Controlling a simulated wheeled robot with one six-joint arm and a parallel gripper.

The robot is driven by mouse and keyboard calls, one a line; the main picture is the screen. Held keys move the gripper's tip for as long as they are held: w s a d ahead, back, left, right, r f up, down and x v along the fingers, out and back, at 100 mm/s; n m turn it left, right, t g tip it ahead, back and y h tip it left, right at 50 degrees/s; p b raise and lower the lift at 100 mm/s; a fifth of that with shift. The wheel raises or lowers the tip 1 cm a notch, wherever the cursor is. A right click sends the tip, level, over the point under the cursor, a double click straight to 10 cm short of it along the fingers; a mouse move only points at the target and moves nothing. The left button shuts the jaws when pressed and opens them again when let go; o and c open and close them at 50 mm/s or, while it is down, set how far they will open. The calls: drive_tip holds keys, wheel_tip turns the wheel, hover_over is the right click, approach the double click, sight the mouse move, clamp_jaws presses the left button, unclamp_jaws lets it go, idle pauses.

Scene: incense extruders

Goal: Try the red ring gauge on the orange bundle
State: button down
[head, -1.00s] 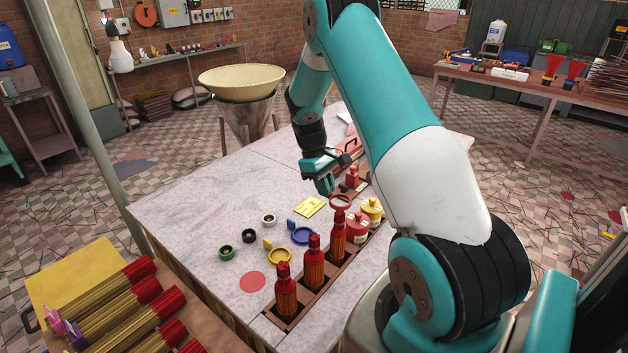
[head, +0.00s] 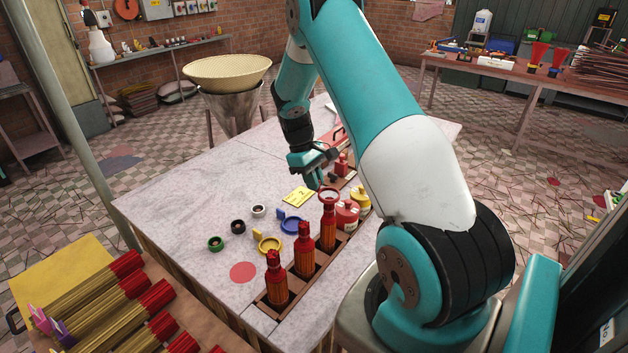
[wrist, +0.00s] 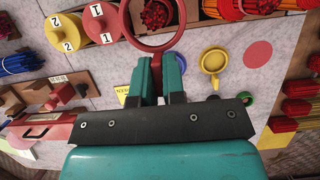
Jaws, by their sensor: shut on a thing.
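My gripper (head: 317,182) is shut on the handle of the red ring gauge (wrist: 150,46), with its teal fingers (wrist: 159,78) on either side in the wrist view. In the head view the ring (head: 328,188) is at the top of the farthest of three upright red-orange bundles (head: 328,235) in a brown rack (head: 310,282). In the wrist view a dark red bundle end (wrist: 158,14) shows inside the ring. I cannot tell whether the ring is around the bundle or just above it. The other two bundles (head: 305,253) (head: 277,285) stand nearer.
A yellow ring gauge (head: 270,250), a blue ring gauge (head: 291,227) and small green, black and white rings (head: 215,244) lie on the pale table. The table's left part is clear.

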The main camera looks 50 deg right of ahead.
drive_tip(key=shift+f, duration=0.1)
drive_tip(key=shift+f+b, duration=1.05)
drive_tip(key=shift+f, duration=0.8)
drive_tip(key=shift+f+b, duration=3.15)
drive_tip(key=shift+f, duration=1.95)
drive_tip(key=shift+r, duration=0.1)
drive_tip(key=shift+r+p, duration=6.2)
drive_tip(key=shift+r, duration=2.15)
